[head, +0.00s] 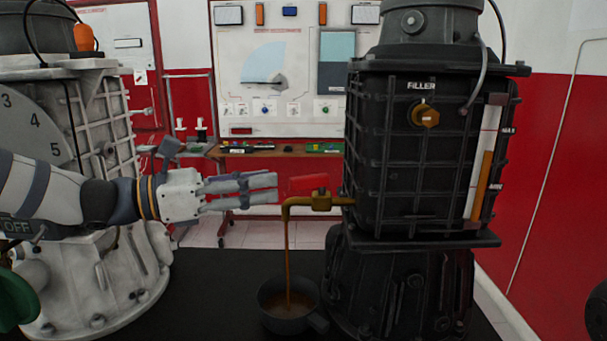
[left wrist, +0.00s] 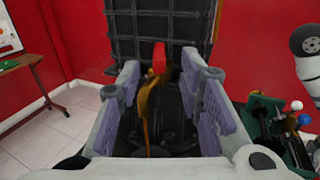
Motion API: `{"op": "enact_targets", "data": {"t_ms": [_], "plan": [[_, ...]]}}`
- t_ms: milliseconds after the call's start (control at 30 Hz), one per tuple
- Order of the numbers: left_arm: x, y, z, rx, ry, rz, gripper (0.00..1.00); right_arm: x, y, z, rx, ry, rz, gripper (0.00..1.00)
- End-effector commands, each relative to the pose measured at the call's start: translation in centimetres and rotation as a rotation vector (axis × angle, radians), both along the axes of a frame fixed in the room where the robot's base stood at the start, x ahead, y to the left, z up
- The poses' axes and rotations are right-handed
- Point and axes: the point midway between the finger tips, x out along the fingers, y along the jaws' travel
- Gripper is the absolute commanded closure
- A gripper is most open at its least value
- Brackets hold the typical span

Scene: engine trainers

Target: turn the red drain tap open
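The red drain tap handle (head: 308,185) sits on a brass tap (head: 321,201) at the lower left side of the black gearbox (head: 432,150). Brown oil (head: 288,255) runs from the spout into a dark pot (head: 288,318) below. My left gripper (head: 277,187) points right at the handle, with its tips just short of it. In the left wrist view the two fingers stand apart, and the red handle (left wrist: 160,58) shows between them, beyond the tips. My right gripper is not seen.
An orange filler plug (head: 425,115) and a level gauge (head: 487,158) are on the black gearbox. A pale gearbox (head: 105,130) stands at the left, close to my left arm. A bench (head: 270,152) and wall panel (head: 285,75) are behind.

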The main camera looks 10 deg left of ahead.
Motion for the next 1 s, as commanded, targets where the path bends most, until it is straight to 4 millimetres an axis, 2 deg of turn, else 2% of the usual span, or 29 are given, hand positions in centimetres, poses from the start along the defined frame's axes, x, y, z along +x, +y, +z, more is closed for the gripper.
{"op": "enact_targets", "data": {"t_ms": [100, 300, 433, 667, 700, 833, 1000], "plan": [[1.8, -2.7, -0.3, 0.003, 0.004, -0.003, 0.67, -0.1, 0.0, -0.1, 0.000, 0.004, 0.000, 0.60], [4.0, -6.0, -0.1, 0.003, -0.001, -0.001, 0.67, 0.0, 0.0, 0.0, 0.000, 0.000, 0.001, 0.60], [4.5, -6.9, 0.0, 0.000, -0.001, -0.001, 0.67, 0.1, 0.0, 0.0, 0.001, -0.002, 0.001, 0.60], [4.7, -7.0, 0.0, -0.001, -0.001, -0.001, 0.67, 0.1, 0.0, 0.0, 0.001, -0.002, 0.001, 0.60], [4.7, -7.0, 0.0, -0.001, -0.001, -0.001, 0.69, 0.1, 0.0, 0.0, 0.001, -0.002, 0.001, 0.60], [4.7, -7.0, 0.0, -0.001, -0.001, 0.000, 0.98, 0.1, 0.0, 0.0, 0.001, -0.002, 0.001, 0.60], [4.7, -7.0, 0.0, -0.001, -0.001, -0.001, 1.00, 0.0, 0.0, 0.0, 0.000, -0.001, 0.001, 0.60]]}}
